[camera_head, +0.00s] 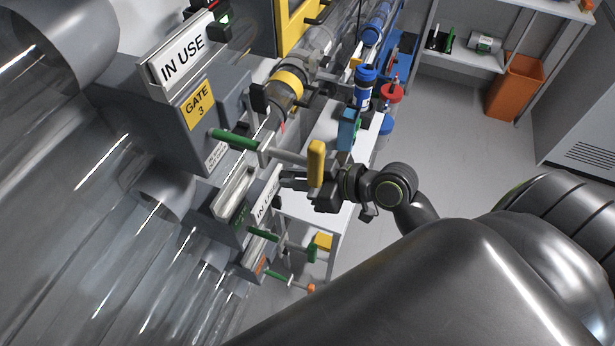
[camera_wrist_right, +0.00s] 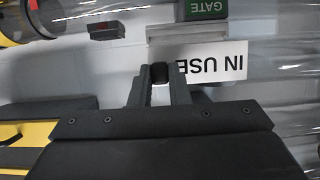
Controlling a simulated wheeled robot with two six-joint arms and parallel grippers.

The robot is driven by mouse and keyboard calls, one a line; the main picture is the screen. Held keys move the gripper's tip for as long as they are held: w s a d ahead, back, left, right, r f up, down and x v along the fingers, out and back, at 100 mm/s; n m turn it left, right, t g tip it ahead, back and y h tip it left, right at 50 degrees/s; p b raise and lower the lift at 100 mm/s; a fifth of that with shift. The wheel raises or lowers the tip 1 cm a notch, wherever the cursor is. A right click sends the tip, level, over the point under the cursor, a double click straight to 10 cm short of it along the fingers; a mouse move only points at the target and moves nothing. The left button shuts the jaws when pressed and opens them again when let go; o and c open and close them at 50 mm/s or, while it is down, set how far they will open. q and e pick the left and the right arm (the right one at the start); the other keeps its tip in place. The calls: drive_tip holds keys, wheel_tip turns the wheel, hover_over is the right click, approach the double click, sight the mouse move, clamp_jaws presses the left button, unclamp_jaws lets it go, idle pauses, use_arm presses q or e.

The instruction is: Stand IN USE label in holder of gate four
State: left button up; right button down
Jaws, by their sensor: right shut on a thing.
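The white IN USE label (camera_head: 266,203) is in the jaws of my right gripper (camera_head: 284,181), beside the row of gates. In the right wrist view the label (camera_wrist_right: 225,63) appears upside down, and my right fingertips (camera_wrist_right: 160,74) are closed at its left end, covering part of it. A pale slotted holder (camera_head: 236,188) is just left of the label in the head view. In the wrist view a pale holder strip (camera_wrist_right: 187,33) lies close above the label, below a green GATE plate (camera_wrist_right: 202,9). The gate's number is not readable. My left gripper is not in view.
Gate 3 (camera_head: 197,103) has another IN USE label (camera_head: 183,56) in its holder. Yellow (camera_head: 316,163) and green (camera_head: 234,139) handles stick out near my right gripper. Clear tubes fill the left side. An orange bin (camera_head: 515,87) stands on open floor.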

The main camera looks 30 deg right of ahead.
drive_tip(key=shift+r+b+x, duration=0.15)
drive_tip(key=shift+b+x, duration=0.45)
drive_tip(key=shift+x, duration=1.45)
drive_tip(key=shift+r+b+x, duration=0.1)
drive_tip(key=shift+b+x, duration=0.5)
drive_tip(key=shift+x, duration=1.5)
drive_tip(key=shift+w+a+f, duration=0.1)
drive_tip(key=shift+f, duration=0.2)
drive_tip(key=c, duration=1.3)
unclamp_jaws()
